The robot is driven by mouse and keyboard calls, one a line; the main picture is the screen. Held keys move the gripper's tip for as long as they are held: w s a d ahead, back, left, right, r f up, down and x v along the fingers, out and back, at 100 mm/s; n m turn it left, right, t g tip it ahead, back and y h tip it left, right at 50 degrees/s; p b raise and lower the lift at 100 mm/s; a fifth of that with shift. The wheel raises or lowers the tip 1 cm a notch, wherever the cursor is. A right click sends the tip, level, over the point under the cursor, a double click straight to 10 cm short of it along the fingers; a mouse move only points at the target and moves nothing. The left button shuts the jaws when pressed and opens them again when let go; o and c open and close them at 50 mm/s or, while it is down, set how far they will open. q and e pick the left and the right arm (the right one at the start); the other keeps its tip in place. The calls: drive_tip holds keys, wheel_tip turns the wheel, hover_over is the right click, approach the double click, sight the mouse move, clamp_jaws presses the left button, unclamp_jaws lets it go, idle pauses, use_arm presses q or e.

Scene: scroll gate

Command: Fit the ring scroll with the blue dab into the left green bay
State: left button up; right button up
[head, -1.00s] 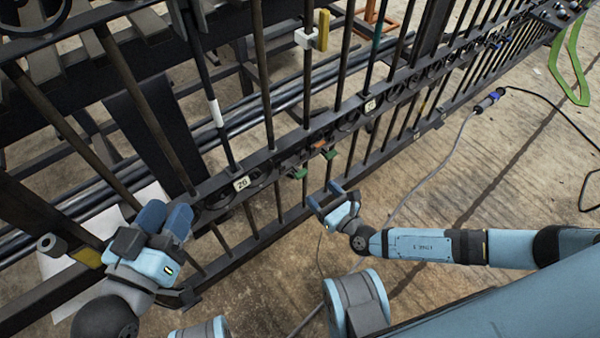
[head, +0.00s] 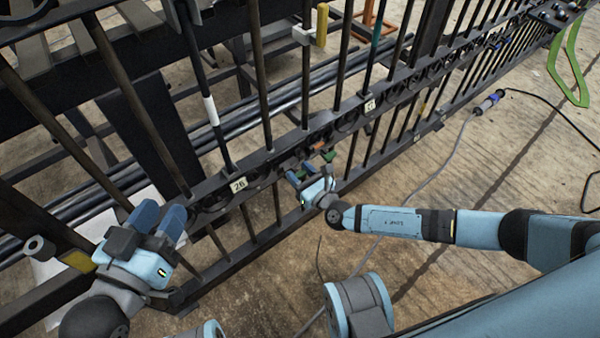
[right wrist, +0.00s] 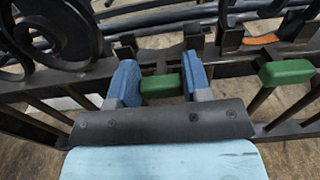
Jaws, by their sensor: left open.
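Two green blocks sit on the gate's rail, a left one (right wrist: 160,86) and a right one (right wrist: 287,72). The right one also shows in the head view (head: 328,156). My right gripper (head: 303,174) is at the rail, its blue fingers on either side of the left green block. I cannot tell whether they press on it. A dark scroll (right wrist: 62,38) stands in the gate left of these fingers. I make out no blue dab, so I cannot pick out the ring scroll. My left gripper (head: 160,217) is open and empty near the gate's lower left.
The dark barred gate (head: 350,130) runs diagonally across. An orange piece (head: 320,147) sits near the green blocks. A number plate (head: 239,184) is on the rail to the left. A cable (head: 440,165) lies on the floor at right, where there is free room.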

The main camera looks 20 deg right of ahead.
sight(302, 176)
drive_tip(key=shift+s, duration=0.1)
clamp_jaws()
drive_tip(key=v, duration=0.5)
drive_tip(key=shift+d, duration=0.1)
drive_tip(key=shift+o, duration=0.3)
unclamp_jaws()
drive_tip(key=o, duration=0.4)
drive_tip(key=shift+o, duration=0.2)
drive_tip(key=shift+s, duration=0.1)
